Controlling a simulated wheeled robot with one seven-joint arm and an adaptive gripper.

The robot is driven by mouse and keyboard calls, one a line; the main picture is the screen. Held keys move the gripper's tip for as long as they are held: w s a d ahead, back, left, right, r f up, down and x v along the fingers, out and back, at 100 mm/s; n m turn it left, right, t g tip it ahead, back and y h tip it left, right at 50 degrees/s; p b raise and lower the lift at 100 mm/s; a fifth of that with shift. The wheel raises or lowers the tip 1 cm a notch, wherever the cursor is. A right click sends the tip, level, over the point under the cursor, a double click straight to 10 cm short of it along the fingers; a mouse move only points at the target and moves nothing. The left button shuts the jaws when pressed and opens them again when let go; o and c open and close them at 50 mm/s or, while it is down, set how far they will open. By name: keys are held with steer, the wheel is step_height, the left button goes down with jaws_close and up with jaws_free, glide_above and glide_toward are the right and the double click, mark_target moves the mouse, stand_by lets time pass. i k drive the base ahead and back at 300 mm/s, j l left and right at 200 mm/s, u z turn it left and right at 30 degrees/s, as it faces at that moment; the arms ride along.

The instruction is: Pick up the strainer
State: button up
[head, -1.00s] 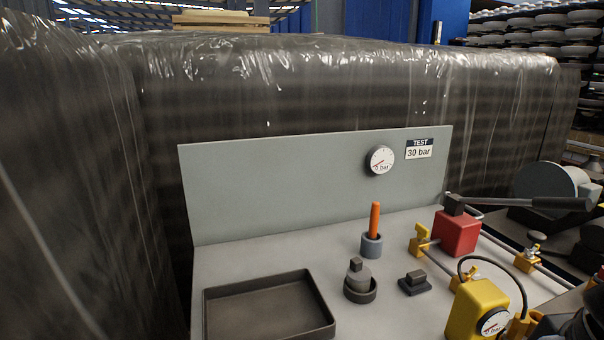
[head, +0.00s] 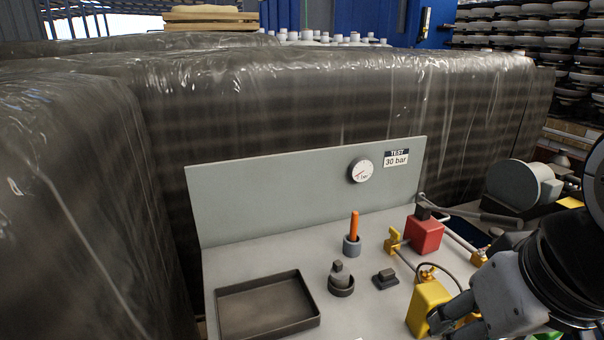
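No part is labelled as the strainer. The likeliest match is a small grey stepped cylinder with a square knob (head: 339,271), standing upright in a dark round cup (head: 341,288) on the grey bench. My gripper (head: 444,322) is at the lower right, at the end of my arm, and overlaps the yellow block (head: 424,303) in the picture. It is well to the right of the grey cylinder and apart from it. Its fingertips are small and partly cut off by the lower edge, so I cannot tell how far they are open.
An empty dark tray (head: 268,306) lies left of the cup. An orange-handled tool stands in a grey holder (head: 352,247) behind. A small dark block (head: 385,279) and a red box (head: 424,234) are to the right. A grey back panel (head: 290,200) with a gauge closes off the rear.

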mark_target(340, 274)
steer(key=i+l+z, duration=0.45)
steer(key=i, duration=0.4)
